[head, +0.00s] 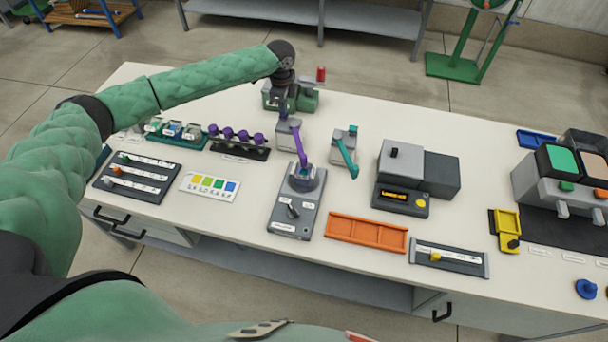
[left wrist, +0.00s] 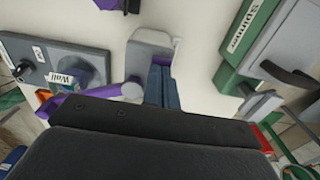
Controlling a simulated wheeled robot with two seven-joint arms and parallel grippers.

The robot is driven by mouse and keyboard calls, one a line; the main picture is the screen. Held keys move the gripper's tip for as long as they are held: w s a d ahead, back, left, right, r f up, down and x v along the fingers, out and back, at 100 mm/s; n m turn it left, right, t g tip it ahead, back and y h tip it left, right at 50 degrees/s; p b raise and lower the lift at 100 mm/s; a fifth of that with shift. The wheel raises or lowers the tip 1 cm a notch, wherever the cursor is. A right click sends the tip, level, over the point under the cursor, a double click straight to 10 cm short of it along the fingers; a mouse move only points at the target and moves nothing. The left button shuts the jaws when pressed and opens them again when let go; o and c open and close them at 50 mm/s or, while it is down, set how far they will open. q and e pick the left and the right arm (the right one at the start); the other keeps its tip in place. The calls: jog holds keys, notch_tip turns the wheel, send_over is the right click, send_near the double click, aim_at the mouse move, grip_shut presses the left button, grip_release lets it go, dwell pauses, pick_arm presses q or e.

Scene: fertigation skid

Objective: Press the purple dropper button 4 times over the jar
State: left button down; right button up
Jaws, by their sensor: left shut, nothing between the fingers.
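The purple dropper (head: 299,146) has a grey body with a purple arm that reaches toward the viewer over the jar. The jar (head: 303,176) is a small dark vessel on a grey base with a knob; in the left wrist view the jar (left wrist: 78,75) bears a white label. My left gripper (head: 283,112) is shut and empty, pointing down at the dropper's grey body. In the left wrist view its fingertips (left wrist: 164,72) are over the dropper body (left wrist: 150,45). The button is hidden, and I cannot tell whether the fingers touch it. My right gripper is not in view.
A teal dropper (head: 346,152) stands just right of the purple one. A green and grey device (head: 304,103) with a red part is close behind my gripper. A rack with purple knobs (head: 238,137) is to the left. An orange tray (head: 366,233) lies in front.

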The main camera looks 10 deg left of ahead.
pick_arm(q)
jog(key=shift+r, duration=0.25)
jog(key=shift+r+p, duration=1.05)
jog(key=shift+r, duration=0.05)
jog(key=shift+f, duration=0.5)
jog(key=shift+f, duration=0.95)
jog(key=shift+r, duration=0.15)
jog(key=shift+r+p, duration=0.85)
jog(key=shift+r, duration=0.45)
